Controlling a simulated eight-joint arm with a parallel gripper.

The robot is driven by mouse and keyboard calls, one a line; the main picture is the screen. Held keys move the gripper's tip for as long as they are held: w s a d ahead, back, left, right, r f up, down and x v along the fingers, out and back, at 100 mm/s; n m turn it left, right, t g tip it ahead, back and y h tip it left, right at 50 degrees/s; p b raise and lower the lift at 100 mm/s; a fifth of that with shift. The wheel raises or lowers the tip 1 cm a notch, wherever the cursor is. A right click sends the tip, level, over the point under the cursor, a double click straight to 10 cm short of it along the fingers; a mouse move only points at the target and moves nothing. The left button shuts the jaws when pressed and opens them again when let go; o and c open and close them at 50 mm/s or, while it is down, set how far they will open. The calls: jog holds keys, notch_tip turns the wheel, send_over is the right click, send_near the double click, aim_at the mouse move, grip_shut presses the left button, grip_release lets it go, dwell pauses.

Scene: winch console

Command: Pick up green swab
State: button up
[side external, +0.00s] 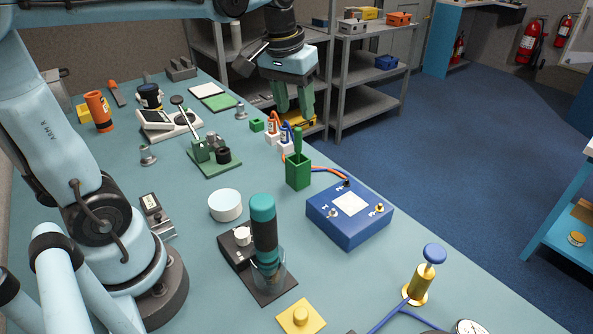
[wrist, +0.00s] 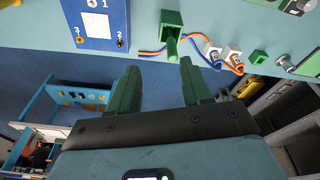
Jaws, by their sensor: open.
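The green swab (side external: 298,140) stands upright in a green square holder (side external: 298,174) near the table's far edge, and its lower part is hidden inside. In the wrist view the swab (wrist: 172,47) sticks out of the holder (wrist: 168,17) towards the camera, between the lines of my two fingers and nearer the right one. My gripper (side external: 293,110) has green fingers, points down and is open and empty. In the side view its fingertips appear just above the swab's top, apart from it. The wrist view also shows the open fingers (wrist: 158,75).
A blue box (side external: 350,225) stands right of the holder, with orange and blue cables running behind the holder to small white connectors (side external: 285,140). A small green block (side external: 257,125) lies behind. A green-based fixture (side external: 213,160) stands to the left.

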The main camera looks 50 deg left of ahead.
jog(key=shift+w+a+r+n+g, duration=0.15)
jog(key=shift+w+a+n+g, duration=0.15)
jog(key=shift+w+a, duration=0.2)
jog(key=shift+w+a+r+n+g, duration=0.2)
jog(key=shift+w+a+g, duration=0.2)
jog(key=shift+w, duration=0.2)
jog(key=shift+w+a+n+g, duration=0.3)
jog(key=shift+w+a, duration=0.05)
jog(key=shift+w, duration=0.05)
jog(key=shift+f, duration=0.1)
send_over(298, 153)
jog(key=f, duration=0.6)
jog(key=shift+w+a+f, duration=0.1)
jog(key=shift+w+a, duration=0.3)
jog(key=shift+s+d+f, duration=0.1)
jog(key=shift+s+f, duration=0.05)
jog(key=shift+f, duration=2.7)
jog(key=shift+c, duration=0.3)
grip_shut()
